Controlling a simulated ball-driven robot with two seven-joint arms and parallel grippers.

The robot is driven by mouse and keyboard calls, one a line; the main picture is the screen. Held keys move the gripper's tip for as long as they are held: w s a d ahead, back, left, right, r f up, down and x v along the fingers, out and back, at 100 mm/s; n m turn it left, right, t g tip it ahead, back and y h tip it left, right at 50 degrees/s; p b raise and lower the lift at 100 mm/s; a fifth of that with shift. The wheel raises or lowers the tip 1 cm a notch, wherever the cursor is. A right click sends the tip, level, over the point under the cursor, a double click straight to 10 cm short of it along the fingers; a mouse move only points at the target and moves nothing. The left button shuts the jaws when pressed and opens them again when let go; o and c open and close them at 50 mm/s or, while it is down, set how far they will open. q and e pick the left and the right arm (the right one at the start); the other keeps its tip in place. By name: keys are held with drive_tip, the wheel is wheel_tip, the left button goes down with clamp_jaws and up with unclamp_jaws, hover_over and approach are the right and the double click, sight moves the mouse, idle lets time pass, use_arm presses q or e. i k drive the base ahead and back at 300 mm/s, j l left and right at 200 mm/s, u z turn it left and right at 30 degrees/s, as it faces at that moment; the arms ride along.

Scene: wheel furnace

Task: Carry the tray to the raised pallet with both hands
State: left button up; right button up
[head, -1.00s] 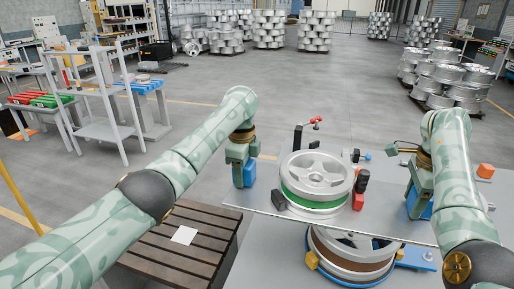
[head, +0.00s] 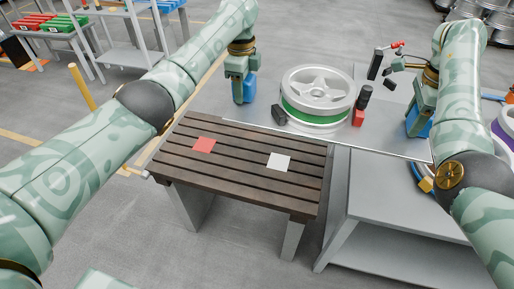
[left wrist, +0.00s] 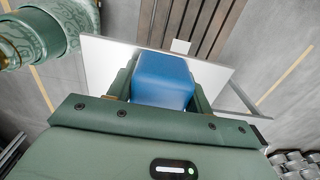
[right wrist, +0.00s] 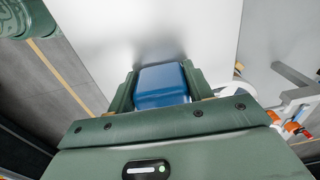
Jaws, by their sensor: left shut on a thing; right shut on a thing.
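The tray (head: 385,132) is a flat grey sheet with a blue handle at each end. My left gripper (head: 240,82) is shut on the left blue handle (left wrist: 162,82). My right gripper (head: 415,112) is shut on the right blue handle (right wrist: 162,84). A silver spoked wheel (head: 317,80) with a green band rests on the tray between small black and red blocks. The raised pallet (head: 235,165) has dark slats on grey legs. The tray's near edge overlaps its far right part in the head view. The height gap between them is unclear.
A yellow post (head: 82,87) and shelving (head: 130,40) stand to the left. Floor in front of the pallet is clear.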

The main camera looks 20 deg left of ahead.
sight(240, 153)
drive_tip(key=k+j, duration=0.1)
drive_tip(key=j, duration=0.25)
drive_tip(key=k+j, duration=0.1)
drive_tip(key=j, duration=0.3)
drive_tip(key=k+j, duration=0.1)
drive_tip(key=j, duration=0.65)
drive_tip(key=k, duration=0.05)
